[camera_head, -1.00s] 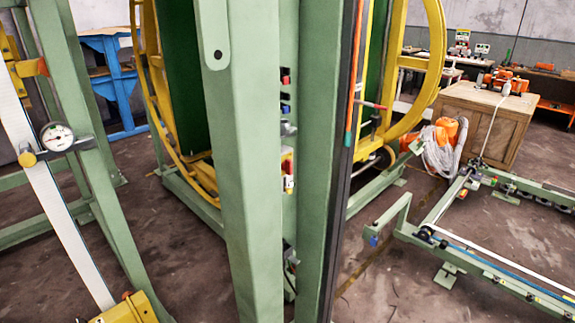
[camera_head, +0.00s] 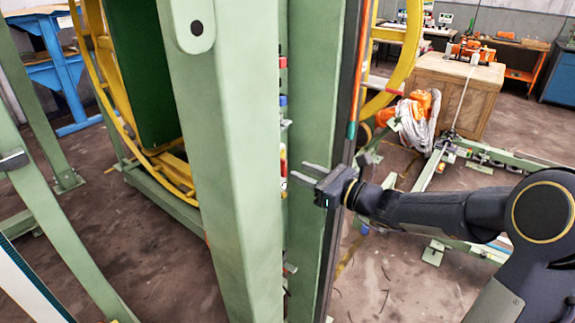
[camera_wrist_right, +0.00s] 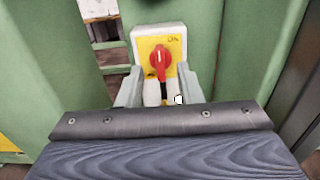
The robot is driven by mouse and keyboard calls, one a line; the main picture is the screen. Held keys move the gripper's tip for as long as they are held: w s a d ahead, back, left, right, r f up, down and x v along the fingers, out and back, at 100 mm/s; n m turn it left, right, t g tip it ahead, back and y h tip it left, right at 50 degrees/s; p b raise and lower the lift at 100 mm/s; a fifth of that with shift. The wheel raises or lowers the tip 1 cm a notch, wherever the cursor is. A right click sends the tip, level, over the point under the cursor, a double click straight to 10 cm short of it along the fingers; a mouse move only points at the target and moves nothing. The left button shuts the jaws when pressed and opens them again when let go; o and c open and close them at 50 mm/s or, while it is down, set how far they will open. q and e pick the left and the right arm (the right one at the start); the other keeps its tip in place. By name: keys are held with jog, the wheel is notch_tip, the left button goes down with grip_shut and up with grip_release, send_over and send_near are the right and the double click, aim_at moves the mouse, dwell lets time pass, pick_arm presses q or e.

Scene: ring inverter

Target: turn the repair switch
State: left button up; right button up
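The repair switch (camera_wrist_right: 160,58) shows in the right wrist view. It is a red rotary knob on a yellow plate, on a pale box between green posts. The knob's handle points roughly upright. In the head view my right gripper (camera_head: 305,175) reaches from the right to the gap between the green posts. There the switch is mostly hidden, with only slivers of red and yellow showing. My left gripper is not in view.
Two thick green posts (camera_head: 225,160) stand close on both sides of the switch gap. A yellow ring frame (camera_head: 125,120) stands behind at left. A wooden crate (camera_head: 440,90) and green floor rails (camera_head: 490,155) are at the right.

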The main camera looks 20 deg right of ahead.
aim_at(286, 166)
jog(key=shift+x, duration=2.25)
jog(key=shift+s, duration=0.1)
grip_shut()
